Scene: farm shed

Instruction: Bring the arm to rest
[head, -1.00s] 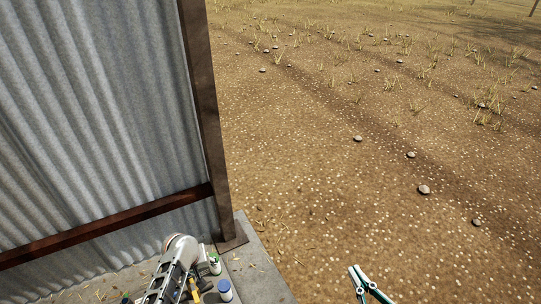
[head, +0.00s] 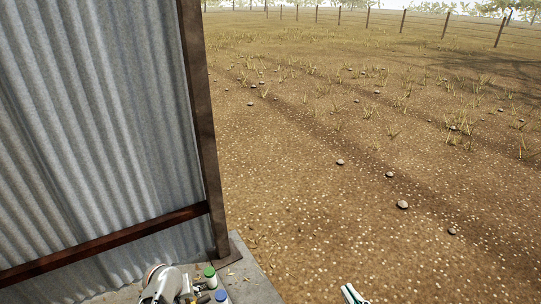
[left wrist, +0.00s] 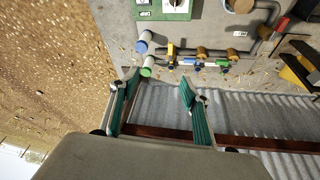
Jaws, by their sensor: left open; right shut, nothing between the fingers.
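My right gripper (head: 348,290) shows only as teal-and-white fingertips at the bottom edge of the head view. Its fingers are close together with nothing between them, over bare ground. My left arm (head: 160,285) comes in at the bottom left of the head view, near the corrugated wall; its gripper is not clear there. In the left wrist view my left gripper (left wrist: 158,84) is open and empty, its teal fingers spread apart. A blue-capped bottle (left wrist: 143,42) and a green-capped bottle (left wrist: 149,66) lie beyond its fingertips in that picture.
A corrugated metal wall (head: 90,130) with a brown post (head: 203,130) fills the left side. Open stony ground lies right.

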